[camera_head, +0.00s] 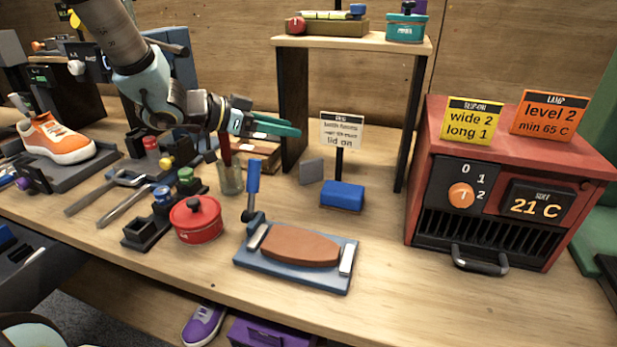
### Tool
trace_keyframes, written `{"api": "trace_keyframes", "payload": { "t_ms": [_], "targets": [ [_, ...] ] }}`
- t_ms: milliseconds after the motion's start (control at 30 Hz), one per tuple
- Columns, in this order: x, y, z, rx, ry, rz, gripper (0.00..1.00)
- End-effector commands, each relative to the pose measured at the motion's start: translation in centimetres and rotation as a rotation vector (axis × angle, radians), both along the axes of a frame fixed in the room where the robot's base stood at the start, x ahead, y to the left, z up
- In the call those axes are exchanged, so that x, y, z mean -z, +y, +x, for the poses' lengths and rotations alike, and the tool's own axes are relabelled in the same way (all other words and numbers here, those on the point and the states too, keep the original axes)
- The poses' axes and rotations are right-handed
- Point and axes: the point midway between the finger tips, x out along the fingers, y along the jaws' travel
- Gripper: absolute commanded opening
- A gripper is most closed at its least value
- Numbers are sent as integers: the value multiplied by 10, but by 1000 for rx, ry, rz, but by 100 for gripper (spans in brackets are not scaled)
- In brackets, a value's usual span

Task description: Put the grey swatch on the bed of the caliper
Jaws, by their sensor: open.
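A small grey square piece (311,171), which looks like the grey swatch, stands tilted on the bench just right of the shelf's left leg. My gripper (290,129) is above and left of it, with its teal fingers pointing right; they are open and nothing shows between them. I cannot tell for certain which thing is the caliper. A fork-shaped metal tool (122,193) with two long prongs lies left of centre. A small black stand (142,233) with a flat foot is in front of it.
A red lidded pot (197,219), a glass jar (230,178) and a blue board (290,276) with a brown pad stand in front. A blue block (342,195), a sign (342,129) and a wooden shelf (355,41) surround the grey piece. A red heater (510,180) is right.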

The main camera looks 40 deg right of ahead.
Motion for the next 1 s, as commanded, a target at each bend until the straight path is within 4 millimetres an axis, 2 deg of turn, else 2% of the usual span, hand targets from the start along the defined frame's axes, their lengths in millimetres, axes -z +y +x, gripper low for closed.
{"api": "trace_keyframes", "payload": {
  "t_ms": [167, 533, 700, 867, 1000],
  "targets": [
    [8, 0, -1, 2, -2, 5, 50],
    [80, 0, -1, 2, -1, 6, 50],
    [85, -19, -5, 5, -7, 4, 50],
    [88, -25, -6, 3, -5, 4, 50],
    [92, -38, -9, 5, -5, 3, 50]
  ]
}}
